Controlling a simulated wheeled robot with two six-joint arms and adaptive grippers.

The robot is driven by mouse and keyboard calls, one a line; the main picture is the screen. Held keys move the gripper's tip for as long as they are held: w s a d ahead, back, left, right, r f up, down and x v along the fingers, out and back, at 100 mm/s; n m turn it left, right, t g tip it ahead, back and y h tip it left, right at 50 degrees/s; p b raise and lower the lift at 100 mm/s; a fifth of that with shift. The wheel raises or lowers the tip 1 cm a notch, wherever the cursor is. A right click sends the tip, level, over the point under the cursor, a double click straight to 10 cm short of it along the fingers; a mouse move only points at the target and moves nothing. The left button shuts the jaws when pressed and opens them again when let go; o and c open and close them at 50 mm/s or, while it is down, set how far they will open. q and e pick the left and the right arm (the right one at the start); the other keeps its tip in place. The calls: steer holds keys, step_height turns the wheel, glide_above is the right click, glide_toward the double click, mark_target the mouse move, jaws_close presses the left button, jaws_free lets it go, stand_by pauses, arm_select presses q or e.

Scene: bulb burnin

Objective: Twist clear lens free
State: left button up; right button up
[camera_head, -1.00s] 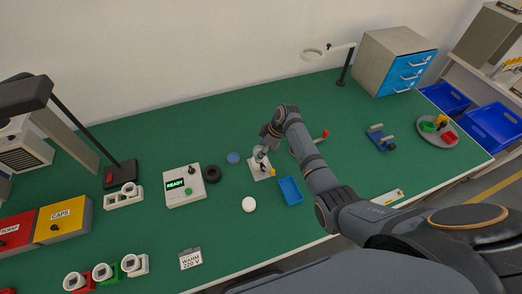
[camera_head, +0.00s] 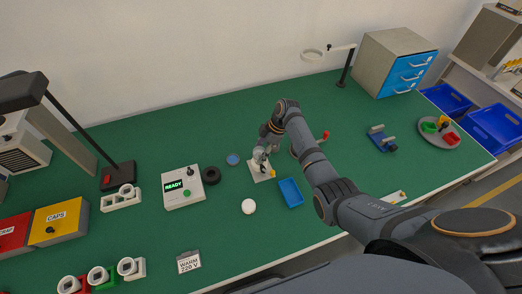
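My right gripper (camera_head: 261,155) points down over a small pale stand (camera_head: 262,174) near the middle of the green bench. A clear lens cannot be made out; the fingers hide what is on top of the stand. The view is too small to tell whether the fingers are closed on anything. A white round dome (camera_head: 248,206) lies on the bench in front of the stand. A translucent blue disc (camera_head: 233,160) lies just behind and left of it. My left gripper is not in view.
A blue tray (camera_head: 291,192) sits right of the stand. A white box reading READY (camera_head: 183,188) and a black ring (camera_head: 211,175) are to the left. A yellow CAPS bin (camera_head: 57,222) stands far left. A blue fixture (camera_head: 381,139) is on the right.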

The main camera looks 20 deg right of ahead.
steer(key=shift+o, duration=0.7)
steer(key=shift+d+r, duration=0.1)
steer(key=shift+r, duration=0.15)
steer(key=v, duration=1.1)
steer(key=shift+r, duration=0.2)
steer(key=shift+s+d, duration=0.1)
